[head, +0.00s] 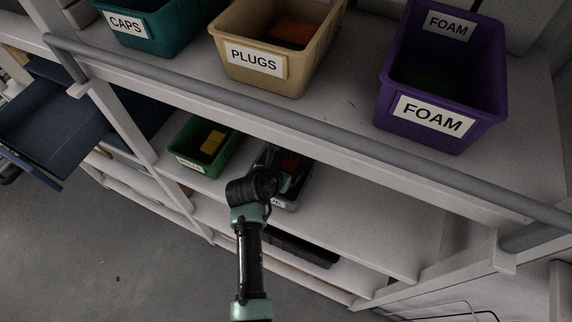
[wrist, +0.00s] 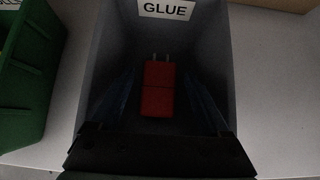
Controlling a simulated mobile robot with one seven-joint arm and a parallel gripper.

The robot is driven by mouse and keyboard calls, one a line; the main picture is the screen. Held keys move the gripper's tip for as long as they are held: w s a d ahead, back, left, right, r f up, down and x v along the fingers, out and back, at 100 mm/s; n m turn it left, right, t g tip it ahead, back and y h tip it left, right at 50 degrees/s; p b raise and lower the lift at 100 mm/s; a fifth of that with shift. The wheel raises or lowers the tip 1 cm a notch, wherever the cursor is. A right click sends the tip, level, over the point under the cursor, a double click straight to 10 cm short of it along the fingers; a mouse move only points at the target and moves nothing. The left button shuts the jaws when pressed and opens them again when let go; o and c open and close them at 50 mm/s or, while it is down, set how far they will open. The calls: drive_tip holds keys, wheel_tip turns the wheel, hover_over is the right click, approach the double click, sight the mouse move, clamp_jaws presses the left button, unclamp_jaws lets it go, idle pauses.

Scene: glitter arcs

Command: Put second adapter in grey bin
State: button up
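A red adapter (wrist: 158,90) with two metal prongs is inside the grey bin (wrist: 225,22), which is labelled GLUE, in the wrist view. My gripper (wrist: 160,76) reaches into this bin, with one dark finger on each side of the adapter and a gap on both sides. The gripper looks open. I cannot tell whether the adapter rests on the bin floor. In the head view the grey bin (head: 289,207) stands on the lower shelf, partly hidden by my arm, and red (head: 291,164) shows inside it.
A green bin (head: 187,160) with a yellow item (head: 213,141) stands left of the grey bin. The upper shelf holds a teal CAPS bin (head: 170,35), a tan PLUGS bin (head: 235,75) and a purple FOAM bin (head: 470,125). A grey rail (head: 300,115) runs along its front. The lower shelf is bare to the right.

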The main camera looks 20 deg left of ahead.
drive_tip(key=shift+r, duration=0.1)
drive_tip(key=shift+r, duration=0.35)
drive_tip(key=p+v, duration=0.1)
drive_tip(key=v, duration=1.1)
drive_tip(key=shift+r, duration=0.15)
